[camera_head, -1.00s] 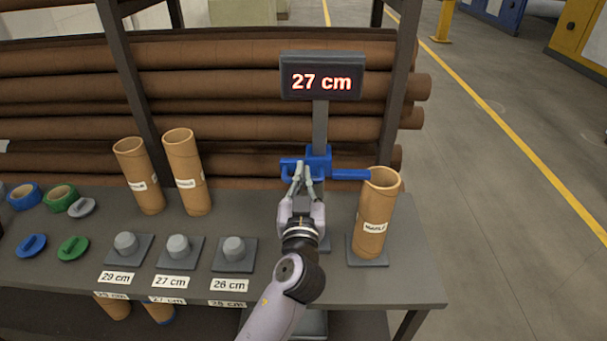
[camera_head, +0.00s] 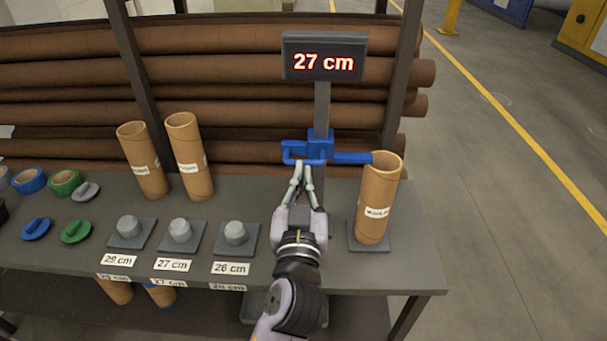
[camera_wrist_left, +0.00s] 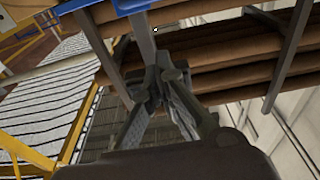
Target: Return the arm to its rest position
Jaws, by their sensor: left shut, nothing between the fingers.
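My left gripper (camera_head: 302,170) is shut and empty. In the head view it is over the table, just below and in front of the blue slider (camera_head: 320,146) of the measuring post. In the left wrist view its fingers (camera_wrist_left: 160,85) come together, and a blue part (camera_wrist_left: 110,9) shows at the top edge. The blue arm of the slider reaches right to the top of a labelled cardboard tube (camera_head: 376,195) standing upright on a dark base. The display (camera_head: 323,60) reads 27 cm. My right gripper is not in view.
Two tubes (camera_head: 142,160) (camera_head: 190,155) stand at the back left. Three grey knobs on pads (camera_head: 180,235) sit behind cards reading 29, 27 and 26 cm. Blue and green caps (camera_head: 75,230) and tape rings lie at the left. Long brown rolls (camera_head: 220,75) fill the rack behind.

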